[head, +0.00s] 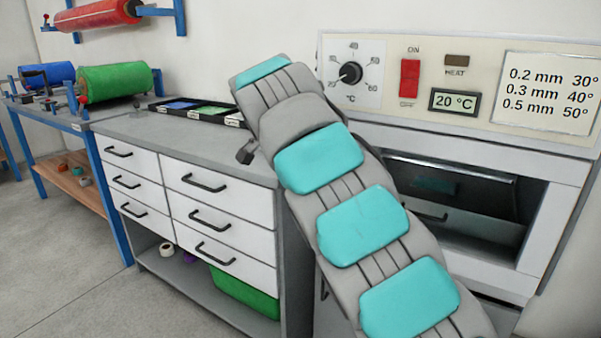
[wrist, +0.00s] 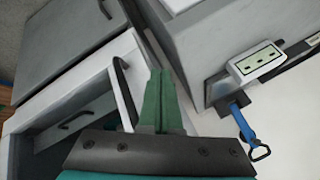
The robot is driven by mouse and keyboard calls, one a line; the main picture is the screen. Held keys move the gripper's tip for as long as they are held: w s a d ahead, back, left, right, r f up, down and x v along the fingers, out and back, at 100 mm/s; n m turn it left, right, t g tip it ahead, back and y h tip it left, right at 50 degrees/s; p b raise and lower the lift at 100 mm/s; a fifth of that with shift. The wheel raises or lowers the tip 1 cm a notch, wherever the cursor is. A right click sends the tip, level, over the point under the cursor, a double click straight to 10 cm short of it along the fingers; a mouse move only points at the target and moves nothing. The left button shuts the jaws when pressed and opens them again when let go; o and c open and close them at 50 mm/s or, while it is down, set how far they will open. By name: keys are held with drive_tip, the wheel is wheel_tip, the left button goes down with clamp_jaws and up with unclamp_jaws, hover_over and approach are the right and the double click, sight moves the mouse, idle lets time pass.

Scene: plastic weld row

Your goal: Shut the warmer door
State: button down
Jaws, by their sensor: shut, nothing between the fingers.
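The warmer (head: 490,140) stands at the right of the head view, with its control panel on top. Its dark glass door (head: 480,190) sits below the panel at an angle to the front, and a dark opening shows beneath and beside it. My arm hides the left part of the door. My gripper (wrist: 160,98) shows in the wrist view with green fingers shut and empty. Just left of the fingers is a white-edged panel with a dark bar handle (wrist: 122,88); I cannot tell whether it is the warmer door or whether they touch.
A drawer cabinet (head: 215,200) with a grey top stands left of the warmer, with a black tray (head: 200,110) on it. A blue-legged bench (head: 85,125) is farther left.

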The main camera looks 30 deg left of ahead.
drive_tip(key=s+a+r+p, duration=0.3)
drive_tip(key=r, duration=0.2)
drive_tip(key=shift+s+r, duration=0.2)
drive_tip(key=shift+r, duration=0.2)
